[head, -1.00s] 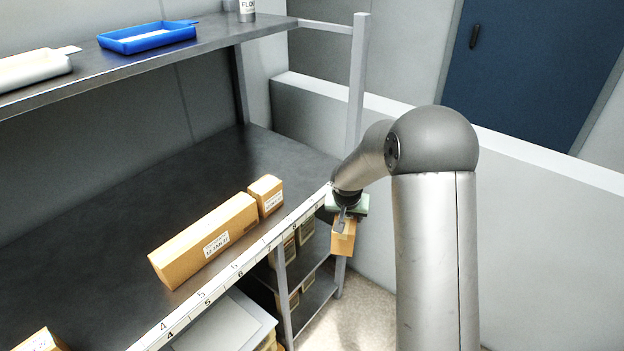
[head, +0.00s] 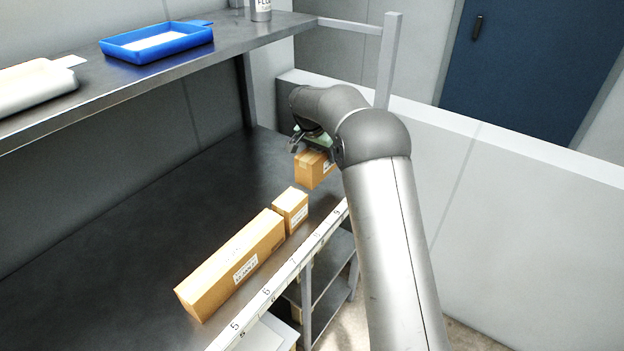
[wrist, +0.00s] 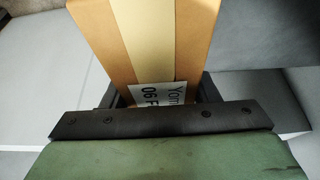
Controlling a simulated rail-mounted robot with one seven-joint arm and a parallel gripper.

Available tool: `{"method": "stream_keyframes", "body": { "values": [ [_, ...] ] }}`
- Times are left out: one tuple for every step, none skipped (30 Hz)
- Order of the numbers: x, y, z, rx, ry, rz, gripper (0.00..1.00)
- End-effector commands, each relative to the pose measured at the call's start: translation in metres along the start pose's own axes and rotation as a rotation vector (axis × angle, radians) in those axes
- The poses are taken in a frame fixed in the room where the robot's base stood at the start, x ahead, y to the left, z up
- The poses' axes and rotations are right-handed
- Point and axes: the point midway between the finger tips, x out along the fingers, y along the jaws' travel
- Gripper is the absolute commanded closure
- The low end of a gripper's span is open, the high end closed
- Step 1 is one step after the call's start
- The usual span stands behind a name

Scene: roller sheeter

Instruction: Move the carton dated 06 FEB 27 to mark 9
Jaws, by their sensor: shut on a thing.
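My gripper (head: 306,142) is shut on a small brown carton (head: 313,172) and holds it over the far right end of the dark shelf. In the wrist view the carton (wrist: 150,40) has a pale tape strip and a white label (wrist: 160,93) reading "06 F…", the rest hidden by the gripper. In the head view I cannot tell whether the carton touches the shelf. The numbered strip (head: 270,293) runs along the shelf's front edge; 5, 6 and 7 show, and the far marks are too small to read surely.
A small carton (head: 291,206) and a long carton (head: 235,262) stand in line on the dark shelf (head: 130,230), nearer than the held carton. An upper shelf holds a blue tray (head: 158,42). A grey post (head: 385,60) stands at the right end.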

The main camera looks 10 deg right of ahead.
Motion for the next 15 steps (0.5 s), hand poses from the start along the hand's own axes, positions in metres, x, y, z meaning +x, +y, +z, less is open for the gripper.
{"method": "stream_keyframes", "body": {
  "values": [
    [0.008,0.002,0.003,0.0,-0.003,0.003,0.77],
    [0.014,0.001,0.005,-0.001,-0.003,0.003,0.77],
    [0.021,0.001,0.008,-0.001,-0.002,0.003,0.77],
    [0.025,0.001,0.01,-0.001,-0.002,0.002,0.77],
    [0.029,0.001,0.012,-0.001,-0.002,0.0,0.77],
    [0.034,0.0,0.014,-0.001,-0.002,0.001,0.77],
    [0.036,0.0,0.015,-0.001,-0.001,0.001,0.77],
    [0.038,0.0,0.016,-0.001,0.0,0.0,0.77],
    [0.041,0.0,0.017,0.0,0.001,0.0,0.77],
    [0.043,0.0,0.017,0.0,0.001,0.0,0.77],
    [0.045,0.0,0.018,-0.001,0.0,0.0,0.77],
    [0.048,0.001,0.02,-0.001,-0.001,0.001,0.77],
    [0.052,0.001,0.021,-0.001,-0.002,0.0,0.77],
    [0.056,0.001,0.023,-0.002,-0.002,0.0,0.77],
    [0.061,0.001,0.025,-0.001,-0.002,0.002,0.77]
  ]
}}
